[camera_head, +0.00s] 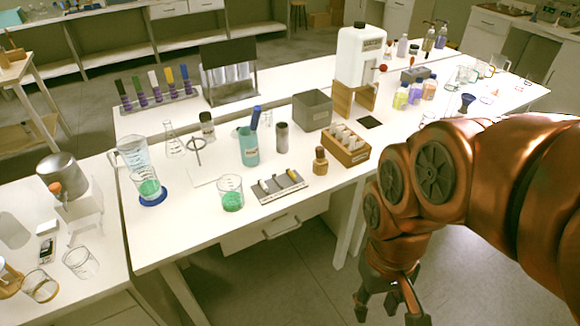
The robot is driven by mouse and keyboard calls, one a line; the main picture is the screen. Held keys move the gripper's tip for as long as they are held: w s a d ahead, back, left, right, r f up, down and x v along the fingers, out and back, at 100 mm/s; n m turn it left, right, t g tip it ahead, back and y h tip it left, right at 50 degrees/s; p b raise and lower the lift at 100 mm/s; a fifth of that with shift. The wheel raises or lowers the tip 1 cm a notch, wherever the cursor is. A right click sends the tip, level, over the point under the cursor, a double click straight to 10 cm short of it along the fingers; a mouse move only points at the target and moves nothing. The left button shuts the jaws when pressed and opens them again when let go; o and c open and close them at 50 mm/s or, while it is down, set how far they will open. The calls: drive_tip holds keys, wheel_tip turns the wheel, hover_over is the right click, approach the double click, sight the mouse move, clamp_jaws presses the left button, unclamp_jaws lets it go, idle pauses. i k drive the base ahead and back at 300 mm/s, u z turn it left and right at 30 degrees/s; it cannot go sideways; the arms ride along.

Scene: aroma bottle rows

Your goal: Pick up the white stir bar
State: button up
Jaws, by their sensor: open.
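A flat grey rack (266,199) lies near the front edge of the middle table. It holds several small pieces in dark, pale and yellow tones. One may be the white stir bar, but they are too small to tell, and I cannot make out a stir bar for sure elsewhere. My gripper (389,312) hangs at the lower right, in front of the table and over the floor. It points down, its fingers are apart, and nothing is between them. It is well away from the rack, to its right and nearer the camera.
Beakers with green liquid (230,194) stand left of the rack. A small brown bottle (320,161) and a wooden box of slides (357,156) stand to its right. A teal cup (248,146) with a blue marker stands behind. A drawer handle (281,227) sticks out below the table edge.

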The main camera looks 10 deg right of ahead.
sight(263, 185)
drive_tip(key=u, duration=0.05)
drive_tip(key=i, duration=1)
drive_tip(key=u, duration=0.6)
